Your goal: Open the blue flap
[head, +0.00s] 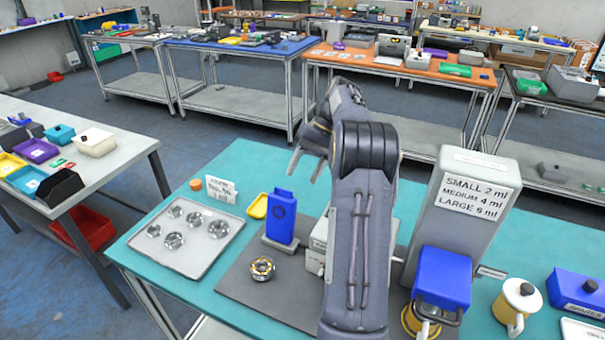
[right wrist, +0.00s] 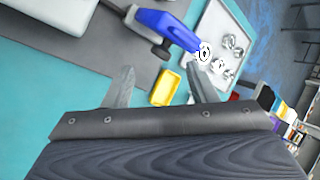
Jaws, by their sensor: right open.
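A blue cover (head: 443,277) with a dark handle at its lower front sits before a tall grey box (head: 462,215) labelled with small, medium and large volumes. It looks closed, and a yellow part shows beneath it. I cannot tell for sure that this cover is the blue flap. My right gripper (head: 305,166) is open and empty, raised above the far side of the teal table, left of and well away from the cover. In the right wrist view the open fingers (right wrist: 160,72) show with nothing between them. My left gripper is not in view.
A blue upright device (head: 282,217) stands on a dark mat (head: 235,283) with a metal ring part (head: 262,268). A light tray (head: 190,262) of metal parts lies left. My right arm hides the middle.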

